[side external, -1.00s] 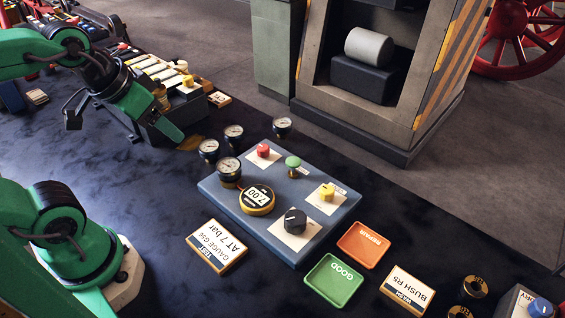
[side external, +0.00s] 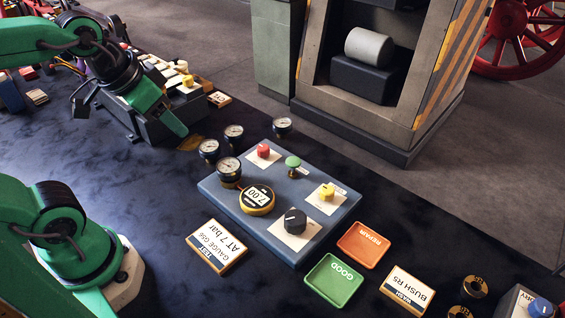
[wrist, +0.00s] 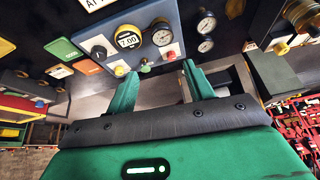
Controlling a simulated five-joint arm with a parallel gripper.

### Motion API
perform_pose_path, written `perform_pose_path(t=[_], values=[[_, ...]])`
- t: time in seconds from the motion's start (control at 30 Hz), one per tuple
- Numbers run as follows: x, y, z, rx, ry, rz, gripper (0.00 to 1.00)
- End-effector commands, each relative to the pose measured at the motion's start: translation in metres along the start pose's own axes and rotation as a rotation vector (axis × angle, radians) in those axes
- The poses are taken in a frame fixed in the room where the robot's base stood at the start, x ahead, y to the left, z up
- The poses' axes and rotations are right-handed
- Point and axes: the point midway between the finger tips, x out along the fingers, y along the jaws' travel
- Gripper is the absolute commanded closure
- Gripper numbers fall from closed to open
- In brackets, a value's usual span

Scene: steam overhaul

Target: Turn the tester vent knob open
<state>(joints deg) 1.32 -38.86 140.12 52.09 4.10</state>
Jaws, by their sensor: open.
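The tester is a blue-grey panel (side external: 222,196) on the dark bench. It carries a red knob (side external: 263,151), a green mushroom-shaped button (side external: 293,166), a yellow knob (side external: 327,192), a large black knob (side external: 294,221) and a round 7.00 display (side external: 257,199). The small labels are too blurred to tell which knob is the vent. My gripper (side external: 132,121) is open and empty, apart from the panel, beyond its upper left side. In the wrist view the panel shows beyond my open fingers (wrist: 160,68), with the red knob (wrist: 170,55) and yellow knob (wrist: 119,71).
A gauge (side external: 229,170) stands at the panel's left corner, with several more gauges (side external: 233,133) close behind. A green GOOD tray (side external: 334,281), an orange REPAIR tray (side external: 363,245) and a test card (side external: 216,247) lie near the panel. A rack of parts (side external: 165,123) stands behind my gripper.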

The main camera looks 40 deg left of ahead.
Motion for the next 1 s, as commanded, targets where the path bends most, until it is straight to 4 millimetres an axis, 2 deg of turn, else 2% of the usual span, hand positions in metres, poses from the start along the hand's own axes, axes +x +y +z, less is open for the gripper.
perform_pose_path(t=[0.23,0.47,0.77,1.0], values=[[0.010,0.013,-0.037,0.216,-0.063,0.034,0.48],[0.028,0.032,-0.074,0.445,-0.121,0.076,0.48],[0.063,0.063,-0.117,0.744,-0.188,0.142,0.48],[0.100,0.094,-0.143,0.983,-0.234,0.204,0.48]])
